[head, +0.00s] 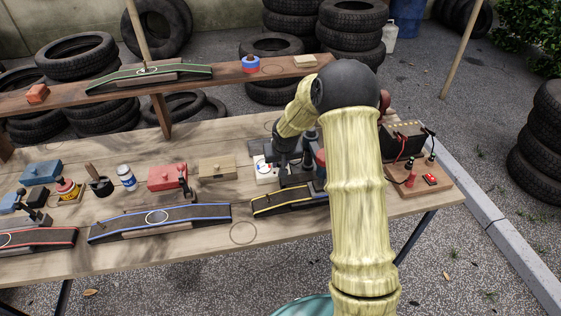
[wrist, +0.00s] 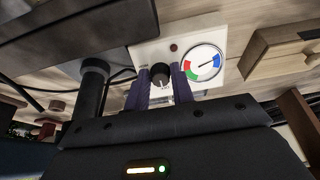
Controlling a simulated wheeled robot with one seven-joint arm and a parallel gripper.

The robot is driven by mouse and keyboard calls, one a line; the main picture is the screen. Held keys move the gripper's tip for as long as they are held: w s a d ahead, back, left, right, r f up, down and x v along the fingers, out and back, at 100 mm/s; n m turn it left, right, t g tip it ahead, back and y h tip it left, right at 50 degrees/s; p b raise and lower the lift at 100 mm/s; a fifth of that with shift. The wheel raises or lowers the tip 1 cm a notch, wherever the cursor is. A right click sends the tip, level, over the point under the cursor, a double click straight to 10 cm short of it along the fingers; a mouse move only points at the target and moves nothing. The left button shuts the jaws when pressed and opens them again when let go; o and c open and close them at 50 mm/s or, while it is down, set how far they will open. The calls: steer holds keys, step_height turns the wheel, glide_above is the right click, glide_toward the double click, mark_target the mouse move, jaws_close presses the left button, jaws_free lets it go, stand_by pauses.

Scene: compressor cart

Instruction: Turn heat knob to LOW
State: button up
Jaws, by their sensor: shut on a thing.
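The heat knob (wrist: 161,70) is a small round black knob on a white panel (wrist: 150,50), with a pale mark on its lower face. My gripper (wrist: 162,84) is shut on it, one dark finger on each side. Small lettering by the knob is partly covered and too small to read. A round gauge (wrist: 203,63) with green, red and blue parts sits right of the knob, its needle slanting to the upper right. In the head view my gripper (head: 284,158) reaches down at the white panel (head: 264,174), and my arm hides the knob.
In the head view a tan box (head: 217,169) stands left of the panel and a yellow-edged ramp (head: 285,201) lies in front. A board with a red button (head: 430,180) is to the right. A raised wooden shelf (head: 215,83) runs behind.

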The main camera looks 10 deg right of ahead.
steer(key=shift+m, duration=0.5)
steer(key=m+b, duration=0.1)
steer(key=m, duration=0.9)
steer(key=shift+w+a+m, duration=0.1)
steer(key=shift+m, duration=0.3)
steer(key=o, duration=1)
steer(key=shift+r, duration=0.15)
steer(key=v, duration=1.7)
steer(key=shift+s+d+p, duration=0.35)
